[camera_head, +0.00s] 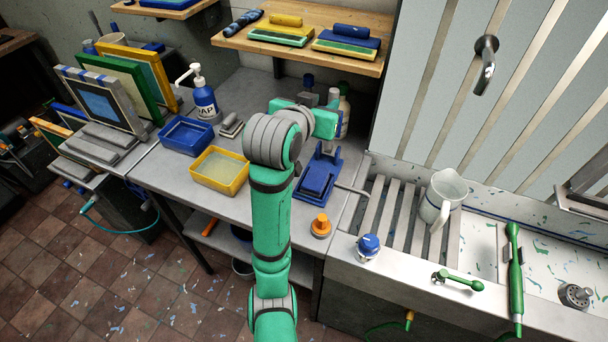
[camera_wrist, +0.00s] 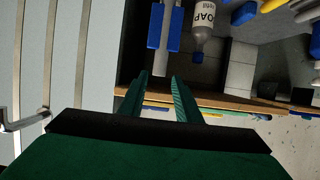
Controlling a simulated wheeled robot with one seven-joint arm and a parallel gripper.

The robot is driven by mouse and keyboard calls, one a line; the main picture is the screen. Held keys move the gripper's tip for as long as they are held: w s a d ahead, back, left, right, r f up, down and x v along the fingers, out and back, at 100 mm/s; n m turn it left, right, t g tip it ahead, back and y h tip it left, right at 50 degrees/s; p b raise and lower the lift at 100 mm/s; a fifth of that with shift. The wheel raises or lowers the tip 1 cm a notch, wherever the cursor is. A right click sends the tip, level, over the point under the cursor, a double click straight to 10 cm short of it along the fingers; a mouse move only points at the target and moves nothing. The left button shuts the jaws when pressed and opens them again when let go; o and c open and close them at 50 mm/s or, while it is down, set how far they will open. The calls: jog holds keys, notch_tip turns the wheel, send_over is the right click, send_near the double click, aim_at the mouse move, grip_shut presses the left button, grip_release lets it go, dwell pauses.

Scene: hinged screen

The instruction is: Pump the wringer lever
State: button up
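No part is plainly marked as the wringer lever. A long green lever-like handle (camera_head: 515,270) lies at the right side of the sink, with a shorter green handle (camera_head: 459,282) on the sink's front edge. A blue hinged device (camera_head: 319,174) stands on the bench, with a thin grey rod beside it. I cannot tell which of these belongs to the wringer. My gripper (camera_wrist: 160,82) shows in the wrist view with two green fingers apart and nothing between them. It points toward a wooden shelf edge.
A wooden shelf (camera_head: 303,45) with blue and yellow pads hangs above the bench. A yellow tray (camera_head: 220,171), a blue tray (camera_head: 186,134) and a soap bottle (camera_head: 204,98) stand left of my arm. A white jug (camera_head: 443,196) stands on the sink's slats.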

aim_at(332, 97)
jog(key=x, duration=0.6)
jog(key=shift+w+d+f, duration=0.15)
jog(key=shift+w, duration=0.3)
jog(key=shift+c, duration=0.9)
jog(key=c, duration=0.4)
jog(key=s+a+f, duration=0.1)
jog(key=s+a, duration=0.1)
jog(key=s, duration=0.5)
jog(key=shift+a+f, duration=0.1)
jog(key=shift+s+f, duration=0.1)
jog(key=s+a+f, duration=0.2)
jog(key=s+f, duration=0.1)
jog(key=s, duration=0.2)
jog(key=shift+s+f, duration=0.4)
